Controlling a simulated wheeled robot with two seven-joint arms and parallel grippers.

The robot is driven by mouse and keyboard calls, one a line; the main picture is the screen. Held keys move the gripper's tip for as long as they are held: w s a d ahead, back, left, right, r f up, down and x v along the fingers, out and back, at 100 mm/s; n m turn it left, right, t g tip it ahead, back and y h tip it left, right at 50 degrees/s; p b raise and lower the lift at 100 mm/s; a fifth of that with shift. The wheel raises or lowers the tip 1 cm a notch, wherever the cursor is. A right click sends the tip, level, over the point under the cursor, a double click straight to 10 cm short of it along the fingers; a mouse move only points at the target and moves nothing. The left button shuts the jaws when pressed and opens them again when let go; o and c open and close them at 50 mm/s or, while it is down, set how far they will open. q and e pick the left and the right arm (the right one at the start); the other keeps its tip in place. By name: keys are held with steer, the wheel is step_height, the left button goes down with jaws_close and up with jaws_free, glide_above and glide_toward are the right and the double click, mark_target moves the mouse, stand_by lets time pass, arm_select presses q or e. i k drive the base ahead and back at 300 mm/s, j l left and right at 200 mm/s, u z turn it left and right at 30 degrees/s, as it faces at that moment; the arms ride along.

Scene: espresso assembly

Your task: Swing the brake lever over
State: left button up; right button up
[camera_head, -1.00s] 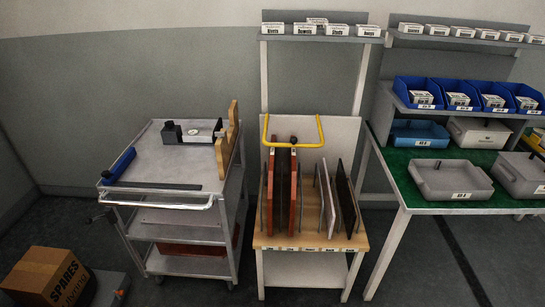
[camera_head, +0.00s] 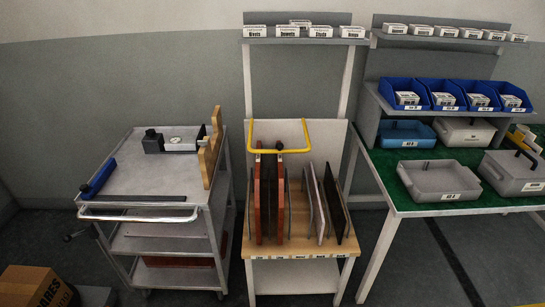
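No part clearly reads as the brake lever. A small dark lever-like part (camera_head: 76,236) sticks out low at the left side of the grey metal cart (camera_head: 135,180), below its push handle (camera_head: 135,218). It is too small to tell its position. Neither of my grippers is in view.
The cart top holds a blue-handled tool (camera_head: 99,178), a dark bar (camera_head: 146,198), a black-and-white device (camera_head: 178,140) and a wooden piece (camera_head: 210,150). A rack with upright panels (camera_head: 290,205) stands right of it. A cardboard box (camera_head: 35,288) is at lower left. Floor shows in front.

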mark_target(67, 237)
steer(key=u, duration=1.55)
